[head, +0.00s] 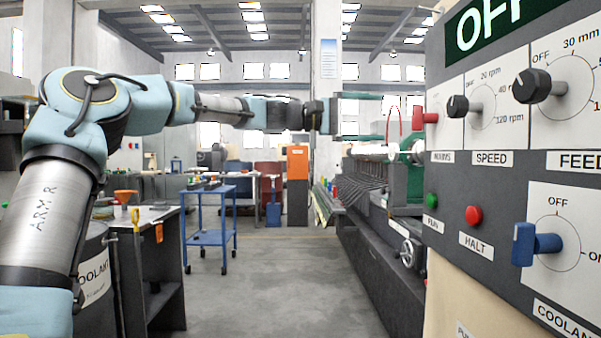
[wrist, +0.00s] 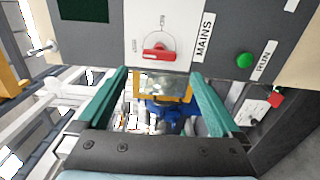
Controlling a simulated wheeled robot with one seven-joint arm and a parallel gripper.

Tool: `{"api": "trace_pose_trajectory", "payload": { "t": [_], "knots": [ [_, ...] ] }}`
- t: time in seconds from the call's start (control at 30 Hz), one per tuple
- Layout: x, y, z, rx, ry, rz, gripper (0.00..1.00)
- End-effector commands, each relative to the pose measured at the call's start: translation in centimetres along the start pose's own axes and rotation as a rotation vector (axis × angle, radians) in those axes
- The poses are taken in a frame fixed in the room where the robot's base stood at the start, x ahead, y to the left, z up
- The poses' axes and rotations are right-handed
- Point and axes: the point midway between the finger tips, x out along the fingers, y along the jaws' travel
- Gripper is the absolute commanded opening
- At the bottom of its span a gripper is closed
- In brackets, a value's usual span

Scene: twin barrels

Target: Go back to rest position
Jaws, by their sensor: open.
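My gripper (head: 382,116) reaches across from the left in the head view, its two green fingers apart, one above the other, pointing right. Nothing shows between them. In front of it is the red MAINS switch (head: 425,118) on the grey control panel (head: 447,190). In the wrist view the open fingers (wrist: 159,76) flank the lower middle, and the red switch (wrist: 159,54) shows just beyond the tips, apart from both fingers. I cannot tell the exact gap to the panel.
The panel also carries a speed knob (head: 458,106), feed knob (head: 533,86), green RUN button (head: 432,200), red HALT button (head: 473,215) and blue coolant switch (head: 537,244). A lathe (head: 370,230) stands behind. A blue cart (head: 210,238) is at left; the middle floor is clear.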

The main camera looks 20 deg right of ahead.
Motion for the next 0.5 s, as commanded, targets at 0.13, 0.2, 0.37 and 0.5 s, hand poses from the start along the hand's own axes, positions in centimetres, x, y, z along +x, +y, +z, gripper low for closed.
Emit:
{"api": "trace_pose_trajectory", "payload": {
  "t": [0.13, 0.2, 0.37, 0.5],
  "knots": [
    [0.1, -0.4, 0.0, 0.001, 0.002, -0.013, 1.0],
    [0.4, -1.7, 0.1, 0.003, 0.009, -0.055, 1.0],
    [0.1, -9.7, 0.3, 0.018, 0.056, -0.3, 1.0],
    [-4.1, -18.9, 0.8, 0.035, 0.121, -0.596, 1.0]
  ]
}}
